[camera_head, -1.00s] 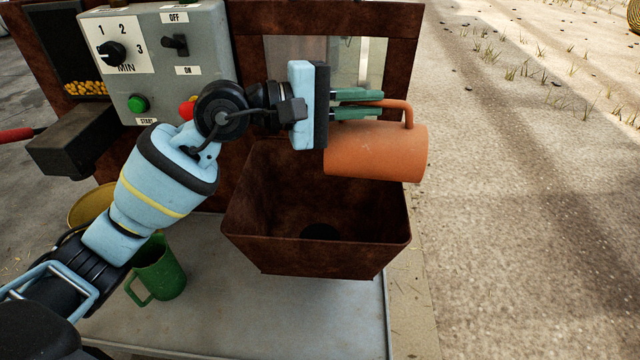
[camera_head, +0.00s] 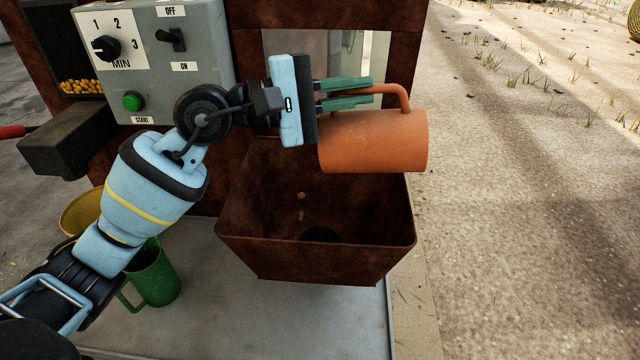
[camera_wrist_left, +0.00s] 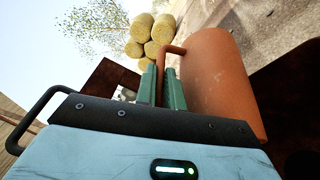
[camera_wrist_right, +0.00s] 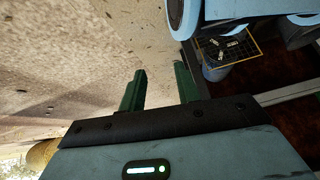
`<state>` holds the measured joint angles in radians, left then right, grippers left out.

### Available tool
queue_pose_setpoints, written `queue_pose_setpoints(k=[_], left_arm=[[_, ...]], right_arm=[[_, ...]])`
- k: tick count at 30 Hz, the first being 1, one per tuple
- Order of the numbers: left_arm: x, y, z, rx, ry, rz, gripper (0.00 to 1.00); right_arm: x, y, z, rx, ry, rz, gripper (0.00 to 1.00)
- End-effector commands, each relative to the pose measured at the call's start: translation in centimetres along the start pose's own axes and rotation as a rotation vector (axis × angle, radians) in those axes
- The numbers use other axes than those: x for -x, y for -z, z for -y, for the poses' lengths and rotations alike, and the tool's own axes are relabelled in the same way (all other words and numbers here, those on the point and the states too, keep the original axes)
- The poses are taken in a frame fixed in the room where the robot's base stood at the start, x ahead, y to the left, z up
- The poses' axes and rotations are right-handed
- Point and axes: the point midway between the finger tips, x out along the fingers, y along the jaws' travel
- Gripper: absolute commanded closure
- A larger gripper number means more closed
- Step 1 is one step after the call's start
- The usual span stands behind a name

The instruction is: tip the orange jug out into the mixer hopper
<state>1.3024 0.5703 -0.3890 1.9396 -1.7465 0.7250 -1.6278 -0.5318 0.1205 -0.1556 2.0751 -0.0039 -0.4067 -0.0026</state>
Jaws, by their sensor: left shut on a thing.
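The orange jug (camera_head: 375,142) lies on its side above the mixer hopper (camera_head: 390,250), its handle up and its left end over the opening. My left gripper (camera_head: 372,90) is shut on the jug's handle; jug and fingers also show in the left wrist view (camera_wrist_left: 215,85). Two small tan bits (camera_head: 300,205) show inside the hopper below the jug's left end; I cannot tell if they are falling or on the wall. The jug's mouth is not clearly visible. My right gripper (camera_wrist_right: 160,70) is open and empty, seen only in the right wrist view.
A grey control box (camera_head: 150,70) with dial, switch and green button stands behind my left arm. A green jug (camera_head: 155,275) and a yellow container (camera_head: 80,212) stand left of the hopper on the grey platform (camera_head: 260,315). Open ground lies to the right.

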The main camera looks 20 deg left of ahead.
Motion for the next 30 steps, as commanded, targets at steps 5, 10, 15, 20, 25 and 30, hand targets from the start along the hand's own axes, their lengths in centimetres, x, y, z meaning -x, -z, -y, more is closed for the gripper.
queue_pose_setpoints(k=[5, 10, 15, 20, 25, 30], left_arm=[[0.3, 0.1, -0.1, 0.007, -0.021, 0.004, 1.0], [0.5, 0.2, -0.1, 0.014, -0.037, 0.008, 1.0], [0.8, 0.3, -0.2, 0.021, -0.055, 0.012, 1.0], [1.0, 0.4, -0.3, 0.028, -0.071, 0.015, 1.0], [1.2, 0.4, -0.4, 0.035, -0.087, 0.019, 1.0], [1.5, 0.5, -0.5, 0.042, -0.104, 0.024, 1.0]], right_arm=[[-0.5, -0.1, -0.1, 0.003, -0.001, -0.001, 0.68], [-0.8, -0.5, -0.1, 0.003, -0.001, 0.003, 0.68], [-1.0, -0.7, -0.1, 0.003, -0.001, 0.005, 0.68], [-1.3, -0.8, -0.2, 0.003, -0.001, 0.006, 0.68], [-1.6, -1.0, -0.2, 0.004, -0.001, 0.006, 0.68], [-1.9, -1.1, -0.3, 0.006, -0.002, 0.007, 0.68]])
